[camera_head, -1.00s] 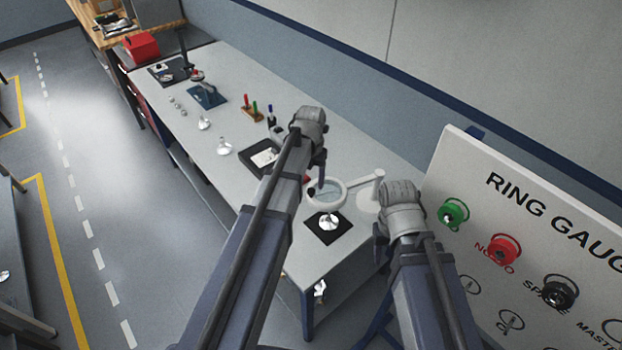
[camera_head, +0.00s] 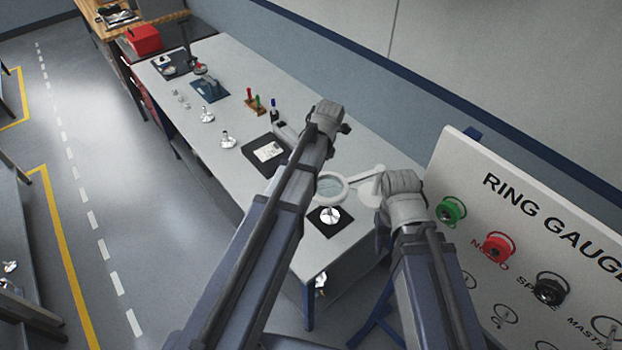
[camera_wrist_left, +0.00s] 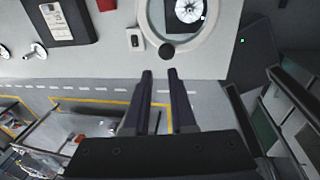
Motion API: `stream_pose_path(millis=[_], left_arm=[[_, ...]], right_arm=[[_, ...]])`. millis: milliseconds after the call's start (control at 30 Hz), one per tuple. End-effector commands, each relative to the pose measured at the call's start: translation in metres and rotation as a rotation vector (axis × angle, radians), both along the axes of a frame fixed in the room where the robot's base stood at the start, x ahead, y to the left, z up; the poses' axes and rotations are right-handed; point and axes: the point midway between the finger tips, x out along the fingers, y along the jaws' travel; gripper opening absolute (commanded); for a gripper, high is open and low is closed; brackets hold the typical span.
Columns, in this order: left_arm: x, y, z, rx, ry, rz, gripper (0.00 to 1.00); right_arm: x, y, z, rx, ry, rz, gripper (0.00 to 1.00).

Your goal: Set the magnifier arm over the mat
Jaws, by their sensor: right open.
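The white magnifier has a round lens ring (camera_head: 331,187) on a pale jointed arm above the grey bench. A dark square mat (camera_head: 331,232) with a silver machined part (camera_head: 330,214) on it lies near the bench end. In the left wrist view the lens ring (camera_wrist_left: 203,57) frames part of the mat (camera_wrist_left: 172,22), and a black knob (camera_wrist_left: 167,51) sits on its near rim. My left gripper (camera_wrist_left: 160,73) is open, its fingertips just short of the knob, holding nothing. My right gripper (camera_head: 382,217) is open beside the magnifier's base, mostly hidden by its wrist.
A dark tray (camera_head: 258,160) with a white card, silver parts (camera_head: 228,140) and a rack of coloured gauges (camera_head: 254,103) stand further along the bench. A ring gauge board (camera_head: 540,230) stands close on the right. The floor aisle (camera_head: 110,180) at left is clear.

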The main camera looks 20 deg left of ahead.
Motion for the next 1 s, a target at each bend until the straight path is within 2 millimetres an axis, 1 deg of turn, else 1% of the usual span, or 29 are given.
stream_pose_path(millis=[33,100,200,300,400,500,600,700,867,1000], left_arm=[[-0.003,-0.003,-0.006,0.054,0.012,-0.125,0.17],[-0.004,-0.004,-0.007,0.132,0.037,-0.3,0.09],[-0.005,-0.005,-0.006,0.247,0.089,-0.545,0.0],[-0.005,-0.007,-0.003,0.36,0.155,-0.774,0.0],[-0.004,-0.01,0.002,0.459,0.226,-0.968,0.0],[-0.003,-0.012,0.007,0.537,0.292,-1.113,0.0],[-0.002,-0.014,0.011,0.59,0.342,-1.209,0.0],[-0.002,-0.014,0.013,0.618,0.371,-1.261,0.0],[-0.001,-0.015,0.015,0.628,0.382,-1.281,0.0],[-0.001,-0.013,0.012,0.627,0.381,-1.279,0.0]], right_arm=[[0.0,0.0,-0.008,0.0,0.0,0.0,0.5],[0.0,0.0,-0.013,0.0,0.0,0.001,0.5],[0.0,0.0,-0.02,0.0,-0.001,0.001,0.5],[0.0,0.0,-0.027,-0.001,-0.001,0.001,0.5],[0.0,0.0,-0.032,-0.001,-0.001,0.002,0.5],[0.0,0.0,-0.036,-0.001,-0.001,0.002,0.5],[0.0,0.0,-0.038,-0.001,-0.001,0.002,0.5],[0.0,0.0,-0.039,-0.001,-0.001,0.002,0.5],[0.0,0.0,-0.039,-0.001,-0.001,0.002,0.5],[0.0,0.0,-0.041,-0.001,-0.001,0.003,0.5]])
